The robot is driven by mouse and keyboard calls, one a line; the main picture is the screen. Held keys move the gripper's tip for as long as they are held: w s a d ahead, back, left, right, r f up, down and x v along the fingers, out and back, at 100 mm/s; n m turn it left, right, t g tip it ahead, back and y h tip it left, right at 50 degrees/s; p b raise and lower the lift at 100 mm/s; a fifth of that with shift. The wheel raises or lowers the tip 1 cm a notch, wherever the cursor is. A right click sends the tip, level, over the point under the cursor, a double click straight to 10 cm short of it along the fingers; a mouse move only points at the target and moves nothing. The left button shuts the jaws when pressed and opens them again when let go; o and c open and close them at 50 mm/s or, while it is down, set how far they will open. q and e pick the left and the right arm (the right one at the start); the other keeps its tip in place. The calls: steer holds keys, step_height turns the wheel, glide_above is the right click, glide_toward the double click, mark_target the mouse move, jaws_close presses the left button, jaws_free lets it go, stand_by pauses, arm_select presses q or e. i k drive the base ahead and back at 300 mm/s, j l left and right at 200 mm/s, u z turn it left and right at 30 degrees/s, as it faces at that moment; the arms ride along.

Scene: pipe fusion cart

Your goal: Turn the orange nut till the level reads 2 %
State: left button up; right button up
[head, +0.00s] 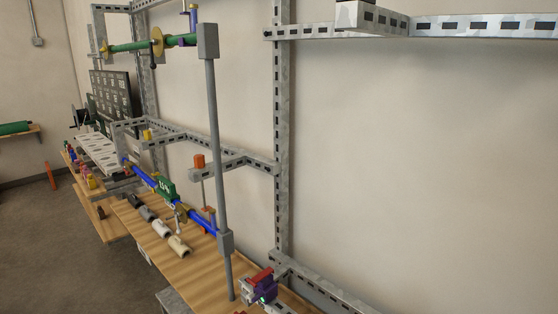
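An orange nut (199,160) sits on top of a perforated grey rail bracket, with a thin rod below it. A green level (166,188) with a small pale readout sits on the sloping blue pipe (143,175) over the bench. Its digits are too small to read surely. The blue pipe runs down to the right to a grey block (225,241) on a tall grey post. Neither of my grippers shows in the head view.
A wooden bench (188,268) holds several short pipe pieces (161,228) in front of the blue pipe. A purple and red device (262,286) stands at the near right end. A green pipe (136,46) hangs above.

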mark_target(200, 162)
steer(key=k+l, duration=0.1)
steer(key=l, duration=0.15)
steer(key=i+j, duration=0.2)
steer(key=i+j+z, duration=0.1)
steer(key=j, duration=0.35)
steer(key=i+j, duration=0.25)
steer(key=i+j+z, duration=0.1)
steer(key=j, duration=0.3)
steer(key=i+j, duration=0.25)
steer(key=j, duration=0.1)
